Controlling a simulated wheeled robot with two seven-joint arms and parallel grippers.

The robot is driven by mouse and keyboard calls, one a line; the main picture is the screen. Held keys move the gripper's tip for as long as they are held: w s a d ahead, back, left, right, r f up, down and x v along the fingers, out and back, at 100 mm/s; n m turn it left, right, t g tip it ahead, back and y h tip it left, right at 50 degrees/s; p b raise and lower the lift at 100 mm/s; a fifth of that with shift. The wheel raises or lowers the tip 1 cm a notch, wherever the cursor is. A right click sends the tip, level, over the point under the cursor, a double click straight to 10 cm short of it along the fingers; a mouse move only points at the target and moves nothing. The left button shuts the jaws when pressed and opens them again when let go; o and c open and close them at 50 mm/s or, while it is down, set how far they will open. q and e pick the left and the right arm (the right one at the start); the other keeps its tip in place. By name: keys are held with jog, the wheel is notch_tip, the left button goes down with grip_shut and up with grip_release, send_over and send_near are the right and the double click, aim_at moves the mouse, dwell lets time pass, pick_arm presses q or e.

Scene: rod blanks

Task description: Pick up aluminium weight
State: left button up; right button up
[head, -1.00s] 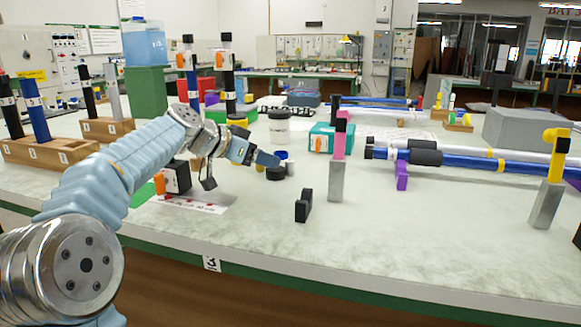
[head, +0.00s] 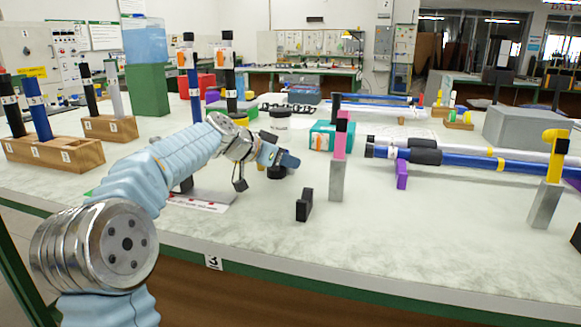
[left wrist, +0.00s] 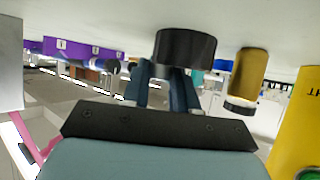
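My left gripper (head: 287,158) reaches in from the left, low over the bench. It covers small items that stand behind it. A short black cylinder (head: 277,172) stands just under its fingertips. In the left wrist view, which shows the bench top along the upper edge, the two dark blue fingers (left wrist: 165,85) are apart. The black cylinder (left wrist: 186,47) is just beyond their tips, and no object shows clearly held. A brass-coloured cylinder (left wrist: 249,72) stands to its right. I cannot tell which item is the aluminium weight. My right gripper is not in view.
A small black block (head: 304,204) and a grey post with a pink top (head: 338,170) stand right of the gripper. A teal box (head: 322,136) is behind it. Blue rods (head: 470,160) lie at the right. The bench front is clear.

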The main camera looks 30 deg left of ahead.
pick_arm(q)
grip_shut()
